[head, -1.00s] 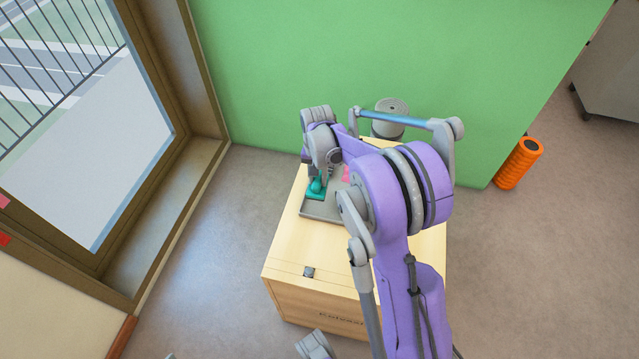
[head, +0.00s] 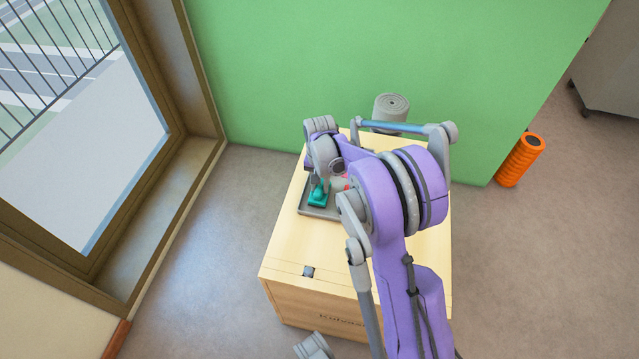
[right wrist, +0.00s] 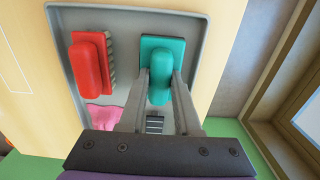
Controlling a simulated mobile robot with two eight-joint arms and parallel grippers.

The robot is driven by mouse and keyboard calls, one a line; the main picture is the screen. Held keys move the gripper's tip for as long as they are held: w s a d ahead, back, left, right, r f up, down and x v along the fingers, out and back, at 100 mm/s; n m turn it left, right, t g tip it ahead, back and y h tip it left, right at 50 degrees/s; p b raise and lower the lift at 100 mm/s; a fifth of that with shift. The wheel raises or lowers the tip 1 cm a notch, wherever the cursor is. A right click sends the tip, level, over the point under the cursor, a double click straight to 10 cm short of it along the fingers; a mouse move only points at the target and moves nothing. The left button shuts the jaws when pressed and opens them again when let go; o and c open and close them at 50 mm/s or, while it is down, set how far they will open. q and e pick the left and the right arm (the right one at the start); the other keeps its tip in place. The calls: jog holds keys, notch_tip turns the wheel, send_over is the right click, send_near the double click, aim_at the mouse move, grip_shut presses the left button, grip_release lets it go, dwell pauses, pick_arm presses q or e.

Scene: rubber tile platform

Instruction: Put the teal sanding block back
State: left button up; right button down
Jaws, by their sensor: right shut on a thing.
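The teal sanding block (head: 319,198) is over the left part of a grey tray (head: 308,211) on a wooden box. In the right wrist view the teal sanding block (right wrist: 161,67) lies inside the tray's outline (right wrist: 128,11), its knob between two grey fingers. My right gripper (right wrist: 160,82) is shut on the knob. Whether the block's base touches the tray floor I cannot tell. A red brush (right wrist: 91,64) with dark bristles lies in the tray beside the block. My left gripper is not clearly in view.
A pink cloth (right wrist: 112,115) and a small dark striped item (right wrist: 154,124) are also in the tray. A green wall (head: 270,80) stands close behind. An orange roller (head: 520,160) stands on the floor at right.

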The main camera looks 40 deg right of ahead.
aim_at(320, 186)
pick_arm(q)
jog(key=shift+f+b, duration=0.3)
jog(key=shift+f, duration=0.05)
pick_arm(e)
jog(key=shift+f, duration=0.4)
jog(key=c, duration=0.5)
grip_release()
pick_arm(q)
jog(key=shift+r, duration=0.1)
pick_arm(e)
jog(key=shift+r, duration=0.1)
jog(key=shift+r+p, duration=2.1)
jog(key=shift+r, duration=1.35)
pick_arm(q)
notch_tip(320, 186, up, 4)
jog(key=shift+r, duration=0.25)
